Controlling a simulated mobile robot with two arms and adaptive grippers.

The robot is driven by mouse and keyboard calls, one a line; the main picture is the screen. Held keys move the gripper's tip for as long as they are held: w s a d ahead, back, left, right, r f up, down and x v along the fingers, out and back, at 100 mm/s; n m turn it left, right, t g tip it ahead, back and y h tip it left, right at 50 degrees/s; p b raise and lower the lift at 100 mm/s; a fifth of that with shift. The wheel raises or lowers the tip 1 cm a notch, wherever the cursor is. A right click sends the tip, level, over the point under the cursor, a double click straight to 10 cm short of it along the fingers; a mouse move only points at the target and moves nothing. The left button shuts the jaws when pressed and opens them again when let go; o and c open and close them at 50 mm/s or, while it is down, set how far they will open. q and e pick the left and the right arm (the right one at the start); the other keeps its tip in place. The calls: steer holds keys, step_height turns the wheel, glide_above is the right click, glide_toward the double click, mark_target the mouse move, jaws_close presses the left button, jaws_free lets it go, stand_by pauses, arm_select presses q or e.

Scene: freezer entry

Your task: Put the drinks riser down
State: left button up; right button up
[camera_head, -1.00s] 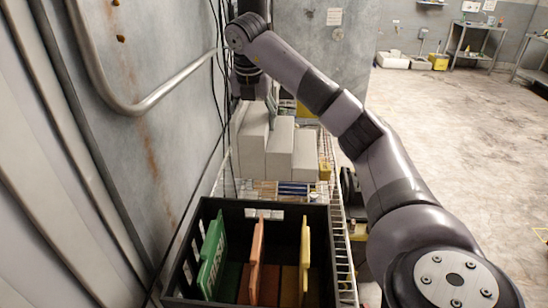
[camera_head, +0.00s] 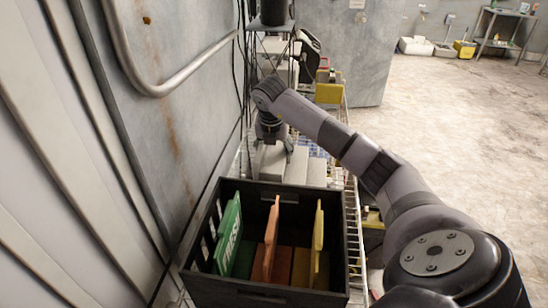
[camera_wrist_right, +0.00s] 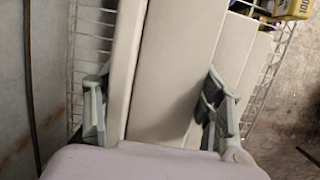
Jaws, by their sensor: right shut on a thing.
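The drinks riser (camera_head: 293,168) is a pale grey stepped block just behind the black crate, over the wire shelf. My right gripper (camera_head: 272,150) comes down onto it from above, and its fingertips are mostly hidden in the head view. In the right wrist view, my right gripper (camera_wrist_right: 158,112) is shut on the riser (camera_wrist_right: 175,65), with one finger on each side of it. I cannot tell whether the riser's underside touches the shelf. My left gripper is not in view.
A black crate (camera_head: 262,292) with green, orange and yellow boards stands in front of the riser. The wire shelf (camera_head: 352,225) runs along the grey wall. A yellow box (camera_head: 328,93) lies farther back. Open floor (camera_head: 440,110) is at the right.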

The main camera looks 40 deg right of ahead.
step_height(320, 180, down, 2)
steer(key=shift+f+p, duration=0.25)
steer(key=shift+p, duration=0.1)
steer(key=shift+d+f, duration=0.1)
steer(key=shift+f, duration=0.25)
steer(key=o, duration=1.8)
steer(key=b+v, duration=0.3)
steer(key=v, duration=0.8)
steer(key=shift+w+b, duration=0.1)
steer(key=shift+b, duration=0.3)
steer(key=shift+a+r, duration=0.2)
steer(key=shift+r, duration=0.35)
